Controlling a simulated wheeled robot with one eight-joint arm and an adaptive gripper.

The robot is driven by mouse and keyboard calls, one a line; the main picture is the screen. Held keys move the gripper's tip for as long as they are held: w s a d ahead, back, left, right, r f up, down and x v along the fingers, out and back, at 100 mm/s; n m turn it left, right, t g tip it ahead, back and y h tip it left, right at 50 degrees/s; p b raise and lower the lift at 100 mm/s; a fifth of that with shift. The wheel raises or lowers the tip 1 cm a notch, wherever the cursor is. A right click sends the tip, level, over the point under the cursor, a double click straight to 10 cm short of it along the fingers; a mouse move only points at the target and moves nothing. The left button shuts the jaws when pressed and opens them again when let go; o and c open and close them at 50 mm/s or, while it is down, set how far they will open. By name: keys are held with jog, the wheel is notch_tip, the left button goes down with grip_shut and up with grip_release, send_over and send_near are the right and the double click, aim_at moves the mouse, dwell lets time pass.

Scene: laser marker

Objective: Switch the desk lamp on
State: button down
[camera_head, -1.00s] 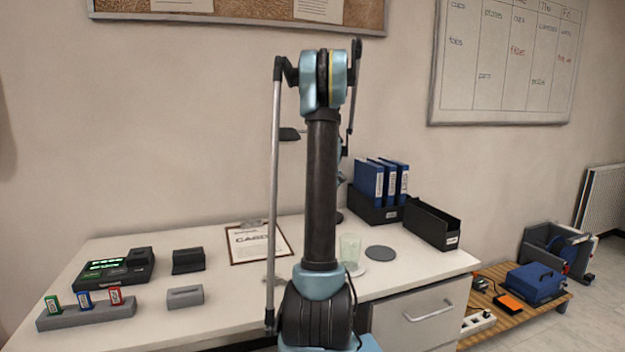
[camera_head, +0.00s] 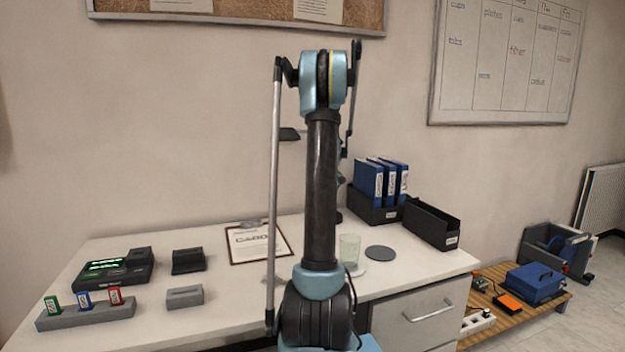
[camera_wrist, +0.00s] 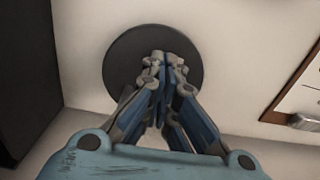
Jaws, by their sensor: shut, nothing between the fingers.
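The desk lamp is mostly hidden behind my arm in the head view. A dark flat piece, apparently its head (camera_head: 289,134), sticks out to the left of my arm. My gripper (camera_wrist: 163,60) is shut and empty, fingertips together, in the wrist view. It points at a dark round disc (camera_wrist: 125,62) on the pale desk, perhaps the lamp's base. The fingers cover part of the disc, and I cannot tell whether they touch it. No switch is clearly visible, and I see no light from the lamp.
A glass (camera_head: 349,248) and a grey round mat (camera_head: 380,253) are right of my arm on the desk (camera_head: 225,300). Blue binders (camera_head: 369,181) and an open black tray (camera_head: 430,222) stand at the back right. A framed card (camera_head: 262,243) lies to the left.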

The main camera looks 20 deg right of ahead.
jog(key=shift+f, duration=0.8)
dwell(0.5)
jog(key=shift+r, duration=3.55)
